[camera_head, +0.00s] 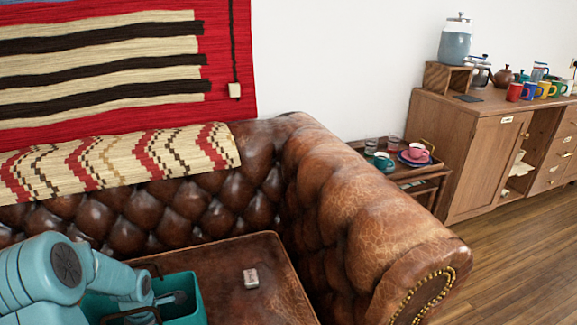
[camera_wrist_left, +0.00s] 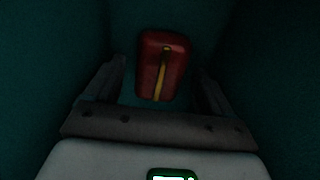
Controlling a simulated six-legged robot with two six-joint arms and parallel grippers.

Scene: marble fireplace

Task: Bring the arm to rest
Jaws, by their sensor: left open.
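My left arm comes in from the lower left in the head view and reaches down into a teal tote (camera_head: 190,308) with dark handles. The tote sits on the brown leather seat of the sofa. The tote hides my left fingertips in the head view. In the left wrist view my left gripper (camera_wrist_left: 160,72) is open inside dark teal walls. A red object with a yellow stripe (camera_wrist_left: 174,68) lies beyond and between the spread fingers. I cannot tell whether they touch it. My right gripper is not in view.
A small whitish box (camera_head: 251,278) lies on the seat right of the tote. The sofa's thick arm (camera_head: 370,225) rises to the right. Beyond it are a side table (camera_head: 428,174) with cups and a wooden cabinet (camera_head: 485,150) with several mugs. A patterned blanket (camera_head: 110,165) covers the backrest.

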